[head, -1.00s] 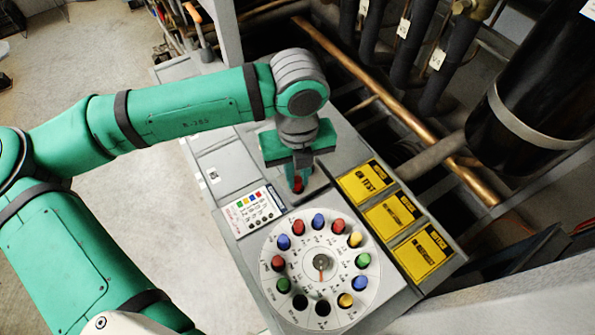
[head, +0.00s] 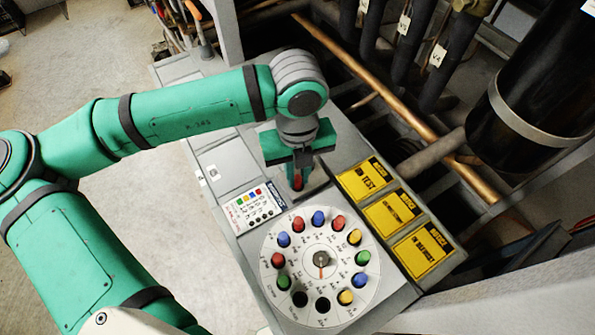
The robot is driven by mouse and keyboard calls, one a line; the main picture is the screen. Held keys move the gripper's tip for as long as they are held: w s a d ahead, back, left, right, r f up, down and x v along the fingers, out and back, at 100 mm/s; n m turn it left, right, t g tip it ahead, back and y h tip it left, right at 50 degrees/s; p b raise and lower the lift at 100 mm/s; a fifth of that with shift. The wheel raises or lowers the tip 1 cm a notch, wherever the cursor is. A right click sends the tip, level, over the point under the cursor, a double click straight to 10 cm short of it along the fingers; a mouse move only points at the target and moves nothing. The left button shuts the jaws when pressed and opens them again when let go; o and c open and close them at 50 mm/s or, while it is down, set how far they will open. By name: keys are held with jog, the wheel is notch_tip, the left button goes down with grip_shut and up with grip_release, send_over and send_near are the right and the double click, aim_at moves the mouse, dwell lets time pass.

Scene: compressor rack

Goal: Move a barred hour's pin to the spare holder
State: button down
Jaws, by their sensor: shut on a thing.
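My gripper (head: 298,182) points down over a grey plate behind the dial and is shut on a red pin (head: 297,183). Only part of the red pin shows between the fingers; I cannot tell whether its lower end touches the plate. The round white dial (head: 322,240) has a ring of coloured pins in red, blue, yellow and green, and a central knob (head: 321,259). Two places at its near edge look dark, like empty holes (head: 322,305). The spare holder is not clearly visible; the gripper may hide it.
A card (head: 254,208) with coloured squares and printed marks lies left of the dial. Three yellow labelled plates (head: 392,212) line the right side of the panel. Copper pipe (head: 370,84) and black pipes stand beyond. Open floor is at left.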

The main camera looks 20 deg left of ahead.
dwell(0.4)
jog(key=c, duration=1.6)
grip_release()
notch_tip(320, 180, up, 11)
jog(key=shift+f, duration=0.1)
